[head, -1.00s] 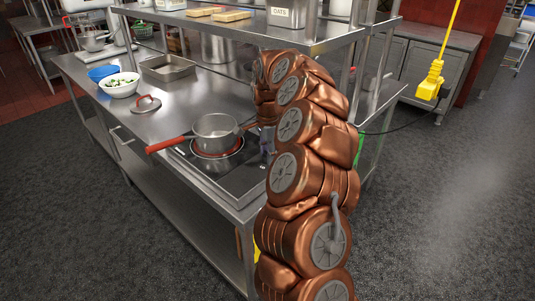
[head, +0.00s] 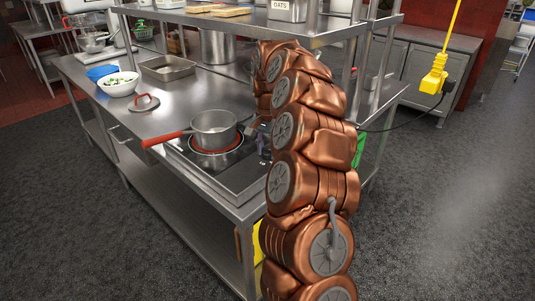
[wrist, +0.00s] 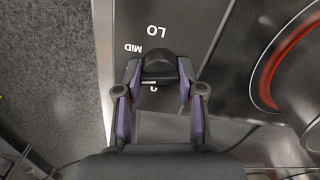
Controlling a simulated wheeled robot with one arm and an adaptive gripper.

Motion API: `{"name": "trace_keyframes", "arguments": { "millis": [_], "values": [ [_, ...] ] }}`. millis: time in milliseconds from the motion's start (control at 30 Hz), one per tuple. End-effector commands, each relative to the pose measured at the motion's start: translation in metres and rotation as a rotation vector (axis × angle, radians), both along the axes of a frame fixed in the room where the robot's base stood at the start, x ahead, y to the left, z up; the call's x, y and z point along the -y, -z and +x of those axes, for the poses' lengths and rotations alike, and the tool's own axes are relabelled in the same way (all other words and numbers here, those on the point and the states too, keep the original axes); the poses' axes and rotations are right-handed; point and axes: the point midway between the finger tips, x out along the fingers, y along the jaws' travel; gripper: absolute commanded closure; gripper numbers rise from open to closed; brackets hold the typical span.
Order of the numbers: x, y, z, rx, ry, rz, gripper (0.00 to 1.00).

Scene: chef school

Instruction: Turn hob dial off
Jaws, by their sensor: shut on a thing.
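The black hob dial (wrist: 159,68) shows in the wrist view on the dark hob panel, beside white LO and MID markings. A small white mark shows on the dial's lower side. My gripper (wrist: 160,72) has one finger on each side of the dial and is shut on it. The hob (head: 238,172) has a glowing red ring, also at the right of the wrist view (wrist: 285,58). A pot (head: 214,130) with a red handle stands over that ring. In the head view my arm hides the dial and most of the gripper.
A shelf (head: 270,29) on posts stands above the counter's back. A yellow plug (head: 434,78) hangs at the right.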

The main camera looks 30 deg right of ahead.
Motion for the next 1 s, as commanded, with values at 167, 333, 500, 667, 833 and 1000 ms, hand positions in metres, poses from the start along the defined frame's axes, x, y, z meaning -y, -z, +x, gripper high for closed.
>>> {"name": "trace_keyframes", "arguments": {
  "millis": [167,333,500,667,833,1000],
  "values": [
    [0.0015,0.0011,0.0004,0.002,-0.163,-0.002,0.97],
    [0.0009,0.0003,0.0008,0.001,-0.326,-0.004,0.97],
    [0.0003,0.0000,0.0010,0.002,-0.488,-0.003,0.97],
    [0.0001,-0.0003,0.0011,0.002,-0.639,-0.003,0.97],
    [-0.0004,-0.0008,0.0014,0.002,-0.801,-0.003,0.97],
    [-0.0011,-0.0010,0.0016,0.001,-0.959,-0.003,0.97]
  ]
}}
